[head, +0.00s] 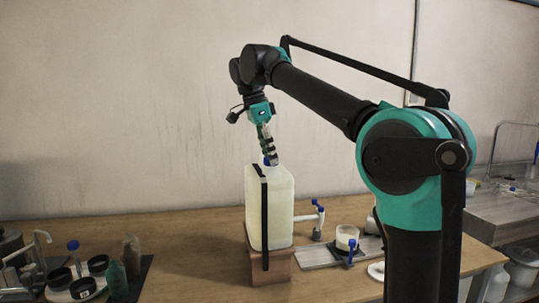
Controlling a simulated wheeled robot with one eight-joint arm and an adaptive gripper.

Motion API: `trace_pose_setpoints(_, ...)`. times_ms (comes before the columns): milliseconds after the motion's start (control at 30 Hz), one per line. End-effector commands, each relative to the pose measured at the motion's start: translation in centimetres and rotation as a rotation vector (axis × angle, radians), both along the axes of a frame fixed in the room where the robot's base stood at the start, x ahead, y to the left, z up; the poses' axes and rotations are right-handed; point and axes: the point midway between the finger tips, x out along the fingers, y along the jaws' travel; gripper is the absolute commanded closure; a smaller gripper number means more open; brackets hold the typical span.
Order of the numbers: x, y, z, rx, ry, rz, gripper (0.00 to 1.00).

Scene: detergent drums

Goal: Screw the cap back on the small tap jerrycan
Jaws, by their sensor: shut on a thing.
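A translucent white jerrycan (281,207) with a black strap (264,220) down its near side stands upright on a brown block (271,269) on the table. A white tap with a blue handle (317,213) shows at its right side; I cannot tell whether it is joined to the can. My gripper (269,155) points down over the top of the can, shut on a small blue cap (270,161). The cap is at the can's top, mostly hidden by the fingers. I cannot tell whether it is seated on the neck.
A small jar (346,237) stands right of the can, near a blue-handled piece (351,252) and a grey board (318,257). At the left are several black-rimmed round holders (83,288), a green bottle (117,280) and a brownish bottle (132,256).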

Motion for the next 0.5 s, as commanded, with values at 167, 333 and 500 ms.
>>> trace_pose_setpoints(167,0.02,0.02,-0.02,0.000,-0.001,-0.014,0.74)
trace_pose_setpoints(333,0.04,0.03,-0.03,0.000,0.000,-0.026,0.74)
trace_pose_setpoints(500,0.20,0.02,-0.04,0.000,0.001,-0.207,0.74)
